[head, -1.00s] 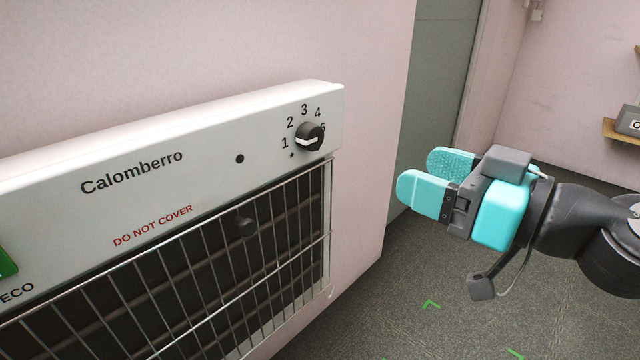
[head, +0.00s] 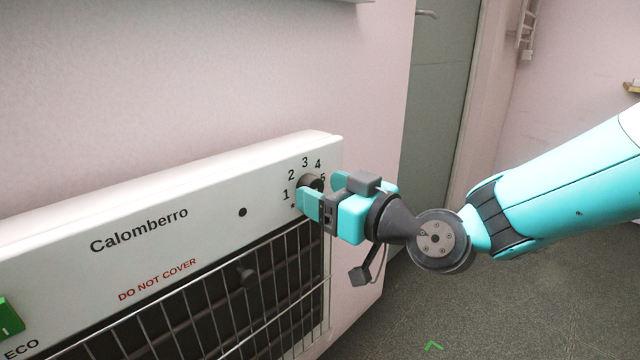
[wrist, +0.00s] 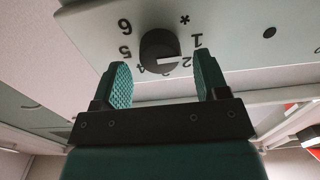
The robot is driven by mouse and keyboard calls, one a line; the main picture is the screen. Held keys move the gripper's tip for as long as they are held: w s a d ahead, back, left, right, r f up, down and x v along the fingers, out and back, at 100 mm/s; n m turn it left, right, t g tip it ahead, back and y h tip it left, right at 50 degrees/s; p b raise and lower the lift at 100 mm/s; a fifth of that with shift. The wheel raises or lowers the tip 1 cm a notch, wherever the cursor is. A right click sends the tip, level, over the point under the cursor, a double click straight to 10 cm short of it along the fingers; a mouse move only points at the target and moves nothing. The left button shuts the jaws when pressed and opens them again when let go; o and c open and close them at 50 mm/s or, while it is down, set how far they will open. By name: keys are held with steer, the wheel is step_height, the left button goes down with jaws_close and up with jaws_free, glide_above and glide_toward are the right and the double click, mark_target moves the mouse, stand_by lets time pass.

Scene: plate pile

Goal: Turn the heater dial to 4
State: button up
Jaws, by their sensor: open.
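The heater dial (head: 309,181) is a round dark knob at the right end of the white heater panel (head: 150,215). In the head view my gripper partly covers it. In the wrist view the gap between the fingertips (wrist: 161,62) lines up with the dial. I cannot tell whether either finger touches it.
A wire grille (head: 235,300) covers the heater's front below the panel. A green switch (head: 10,317) marked ECO is at the far left. The wall ends just right of the heater, with a grey-green door (head: 440,110) beyond. Floor (head: 480,310) is clear at right.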

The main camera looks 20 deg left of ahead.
steer(key=shift+w+a, duration=0.25)
steer(key=shift+a, duration=0.4)
steer(key=c, duration=0.9)
